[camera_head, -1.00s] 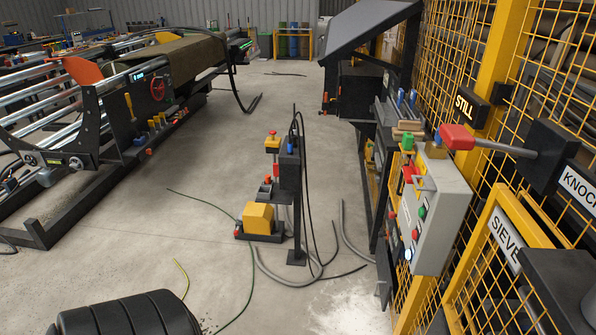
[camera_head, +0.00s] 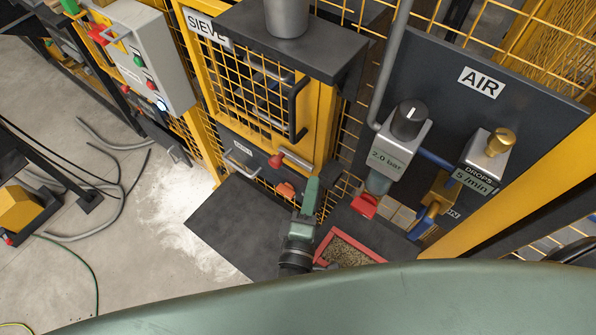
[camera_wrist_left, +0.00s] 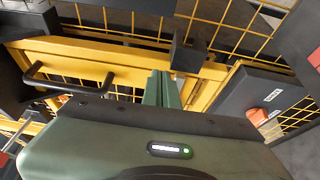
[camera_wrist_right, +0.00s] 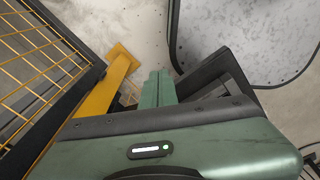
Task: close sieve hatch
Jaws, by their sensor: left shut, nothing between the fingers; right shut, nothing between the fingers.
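The sieve hatch (camera_head: 327,130) is a yellow-framed mesh door with a black bar handle (camera_head: 297,110), below the SIEVE sign (camera_head: 207,29) in the head view. I cannot tell whether it stands slightly ajar. My left gripper (camera_head: 312,182) is shut and empty, its green fingers pointing up just below the hatch's lower right. In the left wrist view its fingers (camera_wrist_left: 160,88) lie in front of the yellow frame (camera_wrist_left: 120,58), with a black handle (camera_wrist_left: 65,88) to their left. My right gripper (camera_wrist_right: 158,88) is shut and empty in the right wrist view; the head view does not show it.
A red-handled lever (camera_head: 277,160) sits below the hatch. A red-rimmed tray (camera_head: 366,250) of grains lies near my left arm. The AIR panel (camera_head: 440,60) with its regulator (camera_head: 402,140) stands right. A yellow post (camera_wrist_right: 112,75) and mesh panel (camera_wrist_right: 35,70) are near my right gripper.

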